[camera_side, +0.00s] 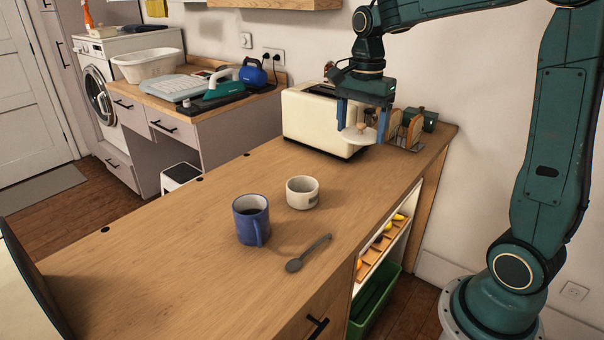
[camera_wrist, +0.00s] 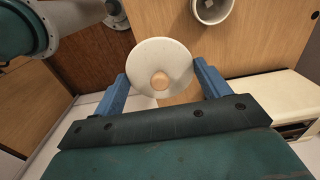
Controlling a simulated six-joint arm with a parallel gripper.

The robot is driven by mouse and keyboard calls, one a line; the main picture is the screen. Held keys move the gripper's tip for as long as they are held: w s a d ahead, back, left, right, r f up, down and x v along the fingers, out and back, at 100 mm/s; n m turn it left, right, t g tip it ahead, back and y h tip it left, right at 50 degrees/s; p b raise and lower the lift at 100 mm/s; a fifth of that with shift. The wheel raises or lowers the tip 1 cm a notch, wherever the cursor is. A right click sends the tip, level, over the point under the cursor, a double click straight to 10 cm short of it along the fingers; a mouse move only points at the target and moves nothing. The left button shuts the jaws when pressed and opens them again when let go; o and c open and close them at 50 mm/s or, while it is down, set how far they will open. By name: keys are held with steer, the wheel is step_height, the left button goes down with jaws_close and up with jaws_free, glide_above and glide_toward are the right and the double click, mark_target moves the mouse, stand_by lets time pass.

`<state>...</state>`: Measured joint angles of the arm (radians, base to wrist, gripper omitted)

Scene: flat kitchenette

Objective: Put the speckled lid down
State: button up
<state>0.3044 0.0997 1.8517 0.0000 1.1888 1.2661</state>
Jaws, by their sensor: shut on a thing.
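The speckled lid (camera_side: 352,137) is a pale round disc with a wooden knob. My gripper (camera_side: 361,124) is shut on it, with one blue finger at each side of the disc. In the side view it is held above the counter, in front of the toaster. The wrist view shows the lid (camera_wrist: 160,55) between the fingertips of my gripper (camera_wrist: 161,76), knob towards the camera. An open pale speckled cup (camera_side: 302,194) stands upright on the wooden counter (camera_side: 190,250), apart from the lid. The cup also shows at the top of the wrist view (camera_wrist: 212,10).
A cream toaster (camera_side: 305,118) stands behind the lid, and a rack with toast slices (camera_side: 413,131) is to its right. A blue mug (camera_side: 250,222) and a grey spoon (camera_side: 307,254) are near the cup. The counter between toaster and cup is clear.

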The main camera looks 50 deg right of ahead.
glide_above(352, 211)
step_height(352, 211, down, 15)
steer(key=shift+f, duration=0.2)
steer(key=shift+f, duration=0.1)
steer(key=shift+f, duration=2)
steer(key=shift+f, duration=0.15)
steer(key=o, duration=1)
step_height(352, 211, up, 12)
steer(key=shift+r, duration=0.2)
